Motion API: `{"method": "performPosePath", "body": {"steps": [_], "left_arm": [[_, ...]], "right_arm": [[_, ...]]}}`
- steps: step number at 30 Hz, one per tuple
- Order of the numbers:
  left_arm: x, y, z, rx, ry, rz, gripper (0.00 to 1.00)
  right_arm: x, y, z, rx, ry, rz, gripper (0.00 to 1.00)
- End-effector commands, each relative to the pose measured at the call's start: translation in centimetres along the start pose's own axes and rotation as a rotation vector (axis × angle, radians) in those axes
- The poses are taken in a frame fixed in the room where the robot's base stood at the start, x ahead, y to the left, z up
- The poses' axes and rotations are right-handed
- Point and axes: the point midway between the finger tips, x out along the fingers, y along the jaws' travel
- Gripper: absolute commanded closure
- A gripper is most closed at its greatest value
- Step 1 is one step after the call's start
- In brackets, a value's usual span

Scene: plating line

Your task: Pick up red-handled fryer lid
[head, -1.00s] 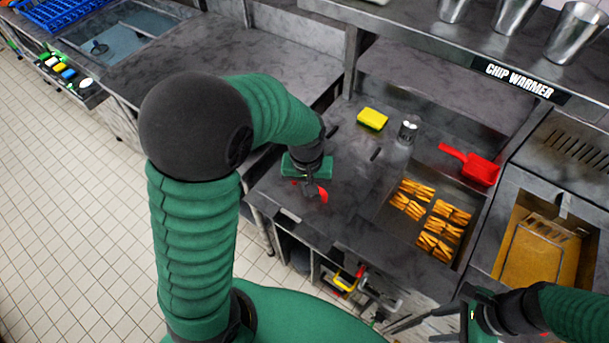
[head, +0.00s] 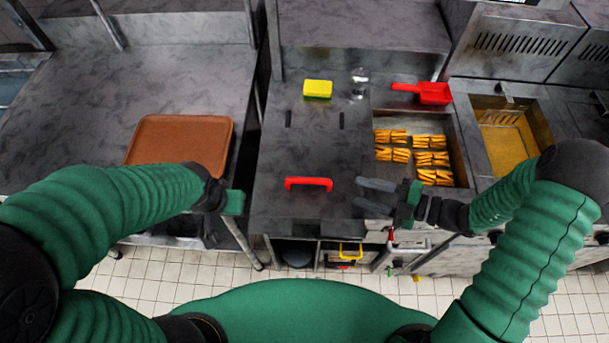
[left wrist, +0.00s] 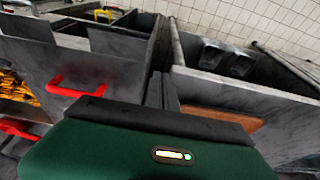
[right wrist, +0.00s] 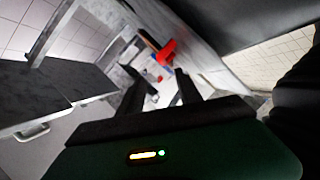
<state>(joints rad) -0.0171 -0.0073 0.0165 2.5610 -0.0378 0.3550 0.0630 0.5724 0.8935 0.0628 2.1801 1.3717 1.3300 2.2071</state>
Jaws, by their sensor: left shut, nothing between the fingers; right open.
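The red handle (head: 308,184) stands on the flat grey lid (head: 290,150) in the middle of the counter in the head view. A red handle also shows at the left of the left wrist view (left wrist: 75,88). My right gripper (head: 362,194) is open and empty, just right of the handle, with its fingers pointing left towards it and apart from it. In the right wrist view a red thing (right wrist: 165,52) lies beyond the fingers; I cannot tell if it is the handle. My left gripper (head: 211,236) is shut and empty, left of the handle, by the gap between the counters.
A brown tray (head: 180,145) lies on the left counter. A yellow sponge (head: 317,88) and a shaker (head: 359,82) stand behind the handle. Right of it are a chip bin with fries (head: 412,150), a red scoop (head: 424,92) and a fryer (head: 512,135). A yellow handle (head: 350,251) shows below.

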Motion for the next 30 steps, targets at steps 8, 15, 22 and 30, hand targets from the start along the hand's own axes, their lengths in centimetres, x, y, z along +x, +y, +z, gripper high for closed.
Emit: {"method": "performPosePath", "body": {"steps": [8, 15, 22, 30], "left_arm": [[-0.1, -1.0, 0.0, -0.008, -0.001, 0.009, 1.00], [-0.6, -0.7, -0.2, -0.005, -0.002, 0.005, 1.00], [-0.8, -0.7, -0.2, -0.005, -0.002, 0.006, 1.00], [-0.8, -0.7, -0.2, -0.005, -0.002, 0.006, 1.00]], "right_arm": [[7.1, -0.1, -0.7, -0.005, -0.001, -0.013, 0.59], [10.1, -0.4, -0.6, -0.004, 0.004, -0.012, 0.59], [12.3, -0.5, -0.2, -0.005, 0.000, -0.007, 0.59], [12.6, -0.5, -0.4, -0.007, -0.001, -0.010, 0.73]]}}
